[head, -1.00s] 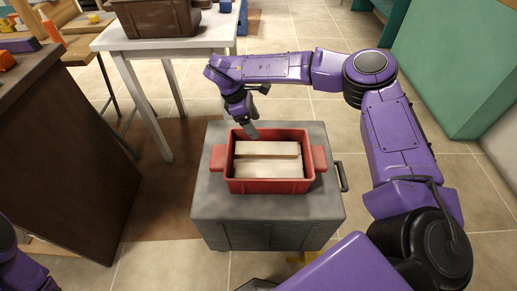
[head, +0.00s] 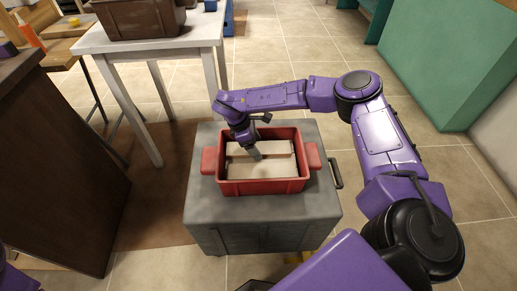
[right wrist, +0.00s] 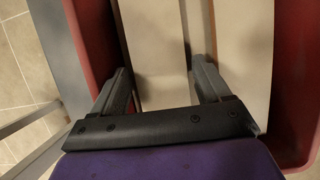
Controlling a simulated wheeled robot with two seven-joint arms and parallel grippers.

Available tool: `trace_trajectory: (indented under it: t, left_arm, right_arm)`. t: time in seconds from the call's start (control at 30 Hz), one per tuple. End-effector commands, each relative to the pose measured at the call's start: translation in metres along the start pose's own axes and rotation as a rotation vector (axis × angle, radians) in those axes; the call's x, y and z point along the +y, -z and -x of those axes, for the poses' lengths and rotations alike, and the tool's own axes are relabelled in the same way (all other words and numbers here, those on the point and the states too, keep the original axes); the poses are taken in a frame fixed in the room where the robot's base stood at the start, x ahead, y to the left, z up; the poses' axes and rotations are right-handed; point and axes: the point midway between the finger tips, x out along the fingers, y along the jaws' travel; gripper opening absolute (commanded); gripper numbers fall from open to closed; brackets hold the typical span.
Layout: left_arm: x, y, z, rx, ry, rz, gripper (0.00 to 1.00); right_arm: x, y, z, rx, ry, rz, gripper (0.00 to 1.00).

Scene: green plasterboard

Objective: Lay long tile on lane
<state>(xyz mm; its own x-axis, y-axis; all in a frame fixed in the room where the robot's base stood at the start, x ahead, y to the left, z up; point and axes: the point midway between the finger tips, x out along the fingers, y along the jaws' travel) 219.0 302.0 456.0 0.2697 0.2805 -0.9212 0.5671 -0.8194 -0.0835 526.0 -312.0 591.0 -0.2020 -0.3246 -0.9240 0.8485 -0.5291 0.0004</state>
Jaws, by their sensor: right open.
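Two long pale tiles lie side by side in a red bin (head: 262,188), a far tile (head: 279,148) and a near tile (head: 262,171). My right gripper (head: 256,154) is open and points down into the bin from its far left side. In the right wrist view the open fingers (right wrist: 162,85) stand to either side of one tile (right wrist: 153,45), with the other tile (right wrist: 243,50) to the right across a narrow gap. I cannot tell whether the fingers touch the tile. My left gripper is out of view. I cannot make out the lane.
The red bin stands on a grey cabinet (head: 213,207) with a side handle. A white table (head: 150,47) with a brown crate (head: 140,17) is behind on the left. A dark brown counter (head: 55,150) stands at left, a green block (head: 445,70) at right.

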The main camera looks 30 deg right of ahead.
Motion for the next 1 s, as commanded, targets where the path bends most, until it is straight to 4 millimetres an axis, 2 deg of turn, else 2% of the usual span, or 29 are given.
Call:
trace_trajectory:
  t: [0.07, 0.2, 0.23, 0.27, 0.57, 0.77, 1.0]
  left_arm:
    - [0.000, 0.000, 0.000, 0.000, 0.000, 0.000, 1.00]
    - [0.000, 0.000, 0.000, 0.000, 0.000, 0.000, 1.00]
    - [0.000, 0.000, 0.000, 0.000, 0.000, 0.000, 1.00]
    - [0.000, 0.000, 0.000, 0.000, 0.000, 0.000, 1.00]
    - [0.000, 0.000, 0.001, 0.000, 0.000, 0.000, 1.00]
    - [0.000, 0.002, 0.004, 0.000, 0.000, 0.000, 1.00]
    - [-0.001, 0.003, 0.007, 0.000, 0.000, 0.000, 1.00]
  right_arm:
    - [0.000, 0.000, 0.000, 0.000, 0.000, 0.000, 0.73]
    - [0.000, 0.000, 0.000, 0.000, 0.000, 0.000, 0.28]
    - [0.000, 0.000, 0.000, 0.000, 0.000, 0.000, 0.18]
    - [0.000, 0.000, 0.001, 0.001, -0.001, -0.001, 0.15]
    - [0.001, -0.002, 0.006, 0.001, -0.001, -0.001, 0.15]
    - [0.000, -0.014, 0.035, 0.003, -0.003, -0.001, 0.15]
    - [-0.052, -0.039, 0.088, 0.004, -0.004, 0.002, 0.15]
